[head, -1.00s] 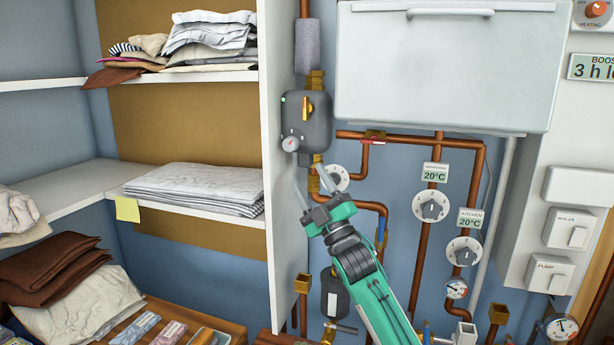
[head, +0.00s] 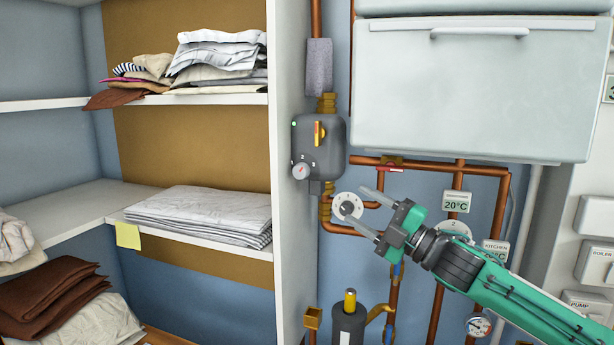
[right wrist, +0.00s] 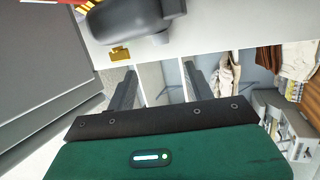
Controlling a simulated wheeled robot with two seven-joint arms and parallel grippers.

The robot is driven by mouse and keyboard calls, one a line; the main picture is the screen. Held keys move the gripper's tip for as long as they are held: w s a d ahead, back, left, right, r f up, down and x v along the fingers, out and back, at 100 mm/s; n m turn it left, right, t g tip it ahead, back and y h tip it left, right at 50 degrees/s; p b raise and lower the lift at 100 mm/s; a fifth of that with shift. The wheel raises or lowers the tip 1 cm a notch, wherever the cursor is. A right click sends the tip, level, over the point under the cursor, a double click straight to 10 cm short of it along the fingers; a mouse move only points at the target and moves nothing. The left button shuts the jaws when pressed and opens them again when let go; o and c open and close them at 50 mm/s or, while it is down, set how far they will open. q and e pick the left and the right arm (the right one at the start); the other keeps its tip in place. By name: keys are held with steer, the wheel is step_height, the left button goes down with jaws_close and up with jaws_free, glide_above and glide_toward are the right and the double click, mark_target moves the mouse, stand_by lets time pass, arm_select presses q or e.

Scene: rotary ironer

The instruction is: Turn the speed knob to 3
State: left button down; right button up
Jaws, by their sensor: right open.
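A dark grey pump unit (head: 325,150) sits on the copper pipe beside the white cupboard's side panel. On its lower left is a small pale round knob (head: 301,171) with a red mark; its scale marks are too small to read. A yellow lever (head: 319,133) is above it. My right gripper (head: 355,202) is open and empty, below and right of the knob and apart from it, its fingers pointing left. In the right wrist view a dark grey rounded body, apparently the pump unit (right wrist: 125,18), lies beyond the open fingers. My left gripper is out of view.
A white dial (head: 346,206) lies just behind my right fingertips. Copper pipes (head: 435,165), a thermostat display (head: 456,201) and a large white cabinet (head: 470,90) are to the right. Shelves with folded linen (head: 200,207) are on the left.

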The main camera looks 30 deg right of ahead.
mark_target(306, 176)
steer(key=shift+p+x, duration=3.7)
steer(key=shift+x, duration=2.5)
steer(key=shift+w+a+r+p, duration=0.2)
steer(key=shift+w+a+p, duration=0.1)
steer(key=shift+w+a, duration=0.2)
